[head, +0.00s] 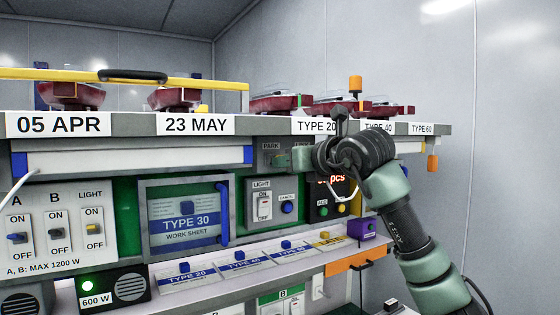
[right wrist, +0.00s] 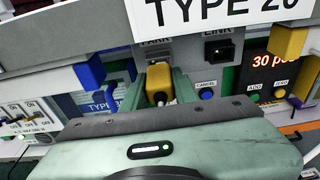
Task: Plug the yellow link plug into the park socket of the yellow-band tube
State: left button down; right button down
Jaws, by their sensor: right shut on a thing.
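The yellow link plug (right wrist: 159,84) is between the two green fingers of my right gripper (right wrist: 160,92) in the right wrist view. It is right in front of the spot under the PARK label, and it hides the socket there. I cannot tell whether it is seated. The LINK socket (right wrist: 219,51), dark and empty, is to its right. A yellow tube end (right wrist: 289,43) shows further right. In the head view my right gripper (head: 292,158) is at the grey PARK panel (head: 269,146), and the plug is hidden. My left gripper is out of view.
A blue-ended tube (head: 130,159) runs under the shelf at left; its blue end (right wrist: 89,72) is close left of my gripper. The shelf edge (head: 275,126) overhangs the panel. A CANCEL button (right wrist: 207,95) and a counter panel (right wrist: 270,75) are at right.

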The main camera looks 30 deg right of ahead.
jog(key=shift+w, duration=0.15)
dwell(0.6)
jog(key=shift+w+a+p, duration=0.1)
jog(key=shift+w+p, duration=0.3)
jog(key=shift+w, duration=0.25)
jog(key=c, duration=1)
grip_release()
